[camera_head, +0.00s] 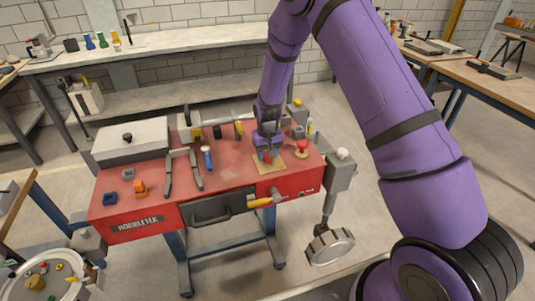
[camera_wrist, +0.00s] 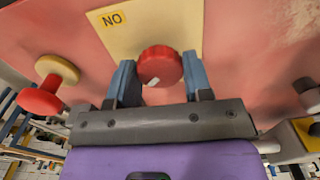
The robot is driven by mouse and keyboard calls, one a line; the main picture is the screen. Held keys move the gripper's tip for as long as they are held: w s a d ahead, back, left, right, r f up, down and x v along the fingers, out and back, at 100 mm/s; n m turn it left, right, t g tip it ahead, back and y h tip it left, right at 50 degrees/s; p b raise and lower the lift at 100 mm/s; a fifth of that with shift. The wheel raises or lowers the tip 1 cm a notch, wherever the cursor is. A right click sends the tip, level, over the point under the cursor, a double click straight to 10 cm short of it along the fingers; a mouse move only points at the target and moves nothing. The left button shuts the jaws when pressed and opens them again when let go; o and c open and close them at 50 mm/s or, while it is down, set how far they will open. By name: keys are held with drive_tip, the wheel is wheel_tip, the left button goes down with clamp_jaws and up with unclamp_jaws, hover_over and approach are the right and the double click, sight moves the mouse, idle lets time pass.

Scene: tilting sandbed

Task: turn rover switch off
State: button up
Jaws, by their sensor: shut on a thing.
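A round red knob (camera_wrist: 161,62) sits on a cream plate (camera_wrist: 150,25) on the red bench top. A white mark shows on the knob's near edge. The plate has a yellow label that reads upside down in the wrist view, apparently "ON". My gripper (camera_wrist: 160,74) has its two blue-grey fingers on either side of the knob and is shut on it. In the head view my gripper (camera_head: 267,151) points down at the plate (camera_head: 270,167), near the bench's right end, and mostly hides the knob.
A red button on a yellow base (camera_head: 302,148) stands close right of my gripper. A yellow-handled valve (camera_head: 264,202) juts from the bench front.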

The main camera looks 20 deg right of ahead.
idle(0.4)
drive_tip(key=o, duration=0.9)
wheel_tip(320, 180, up, 11)
drive_tip(key=shift+f, duration=0.15)
idle(0.3)
